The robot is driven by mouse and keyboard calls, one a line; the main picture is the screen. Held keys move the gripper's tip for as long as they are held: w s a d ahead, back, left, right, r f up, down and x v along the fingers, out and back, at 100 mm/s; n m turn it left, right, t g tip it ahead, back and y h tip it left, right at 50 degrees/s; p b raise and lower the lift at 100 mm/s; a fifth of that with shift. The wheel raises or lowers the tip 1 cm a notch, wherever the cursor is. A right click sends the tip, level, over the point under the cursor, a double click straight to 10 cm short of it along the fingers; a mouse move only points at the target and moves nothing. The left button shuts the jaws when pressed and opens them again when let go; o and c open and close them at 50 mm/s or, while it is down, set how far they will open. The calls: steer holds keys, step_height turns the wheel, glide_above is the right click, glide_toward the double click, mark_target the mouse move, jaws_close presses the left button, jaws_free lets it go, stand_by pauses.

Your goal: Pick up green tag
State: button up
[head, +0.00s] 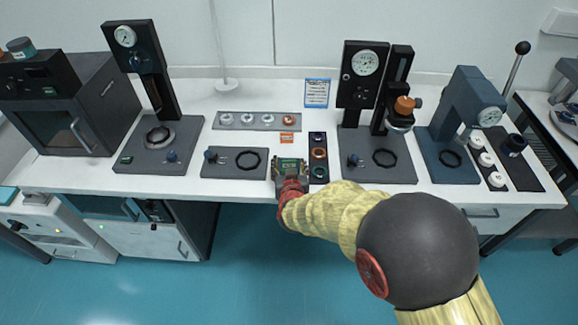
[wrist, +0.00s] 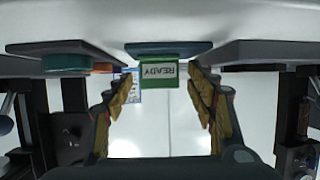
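The green tag (wrist: 173,88) carries a white label reading READY, which appears upside down in the wrist view. In the head view the green tag (head: 289,162) shows at the table's front edge, just at the end of my gripper (head: 290,180). In the wrist view my fingers stand wide apart, one on each side of the tag, with a gap on both sides. My gripper is open and empty. The tag's lower part in the head view is hidden by my gripper.
A grey base with a black ring (head: 236,162) lies left of my gripper. A dark strip with coloured rings (head: 319,155) stands close on its right. Behind are an orange card (head: 287,138) and a tray of several white pieces (head: 257,121). Gauge stands flank the middle.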

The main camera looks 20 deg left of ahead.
steer(key=c, duration=0.8)
steer(key=shift+r, duration=0.1)
